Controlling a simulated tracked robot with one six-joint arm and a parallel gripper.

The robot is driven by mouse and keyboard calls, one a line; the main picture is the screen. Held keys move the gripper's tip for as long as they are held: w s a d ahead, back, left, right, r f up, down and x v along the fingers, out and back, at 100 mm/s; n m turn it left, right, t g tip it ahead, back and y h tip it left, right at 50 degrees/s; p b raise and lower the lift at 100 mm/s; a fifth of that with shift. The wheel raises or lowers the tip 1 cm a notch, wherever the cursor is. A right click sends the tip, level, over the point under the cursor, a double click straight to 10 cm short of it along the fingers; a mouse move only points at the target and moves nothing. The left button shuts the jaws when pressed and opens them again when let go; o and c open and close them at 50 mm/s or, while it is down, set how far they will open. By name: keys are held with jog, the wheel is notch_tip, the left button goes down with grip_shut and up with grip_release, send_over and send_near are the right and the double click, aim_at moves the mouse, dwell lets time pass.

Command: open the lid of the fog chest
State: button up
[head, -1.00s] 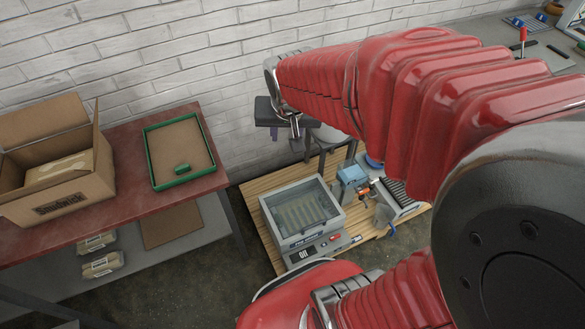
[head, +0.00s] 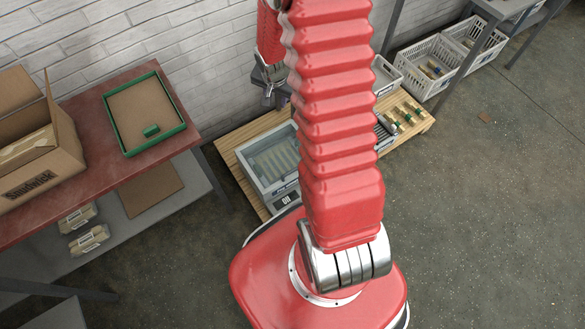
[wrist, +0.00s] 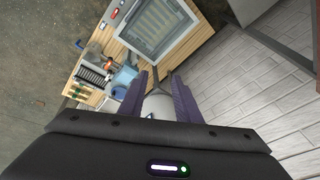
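The fog chest (head: 268,165) is a grey box with a framed, see-through lid and a dark display on its front. It stands on a wooden pallet, and its right part is hidden behind my arm in the head view. Its lid lies flat and looks closed, with pale slats showing through it. In the wrist view the chest (wrist: 155,28) is at the top. My gripper (wrist: 160,78) has its two purple fingers spread apart, below the chest in that picture and not touching it. In the head view my gripper is dark and partly hidden behind the arm, above the chest.
The pallet (head: 228,147) also holds a blue device (wrist: 124,76) and a rack (wrist: 92,74) beside the chest. A red table (head: 110,178) with a cardboard box (head: 40,165) and green tray (head: 183,127) stands left.

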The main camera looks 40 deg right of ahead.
jog(key=s+d+f+m, duration=0.2)
jog(key=d+f+m, duration=0.1)
jog(key=f, duration=1.2)
jog(key=m+y, duration=0.2)
jog(key=m, duration=0.2)
send_over(294, 170)
jog(key=s, duration=0.3)
notch_tip(294, 170, down, 15)
jog(key=shift+a+g, duration=0.15)
jog(key=shift+g, duration=0.25)
jog(key=shift+w+f, duration=0.45)
jog(key=shift+f, duration=1.8)
jog(key=shift+w+f, duration=0.45)
jog(key=shift+f, duration=1.8)
jog(key=shift+w+f, duration=0.45)
jog(key=shift+f, duration=1.8)
jog(key=shift+c, duration=0.2)
grip_shut()
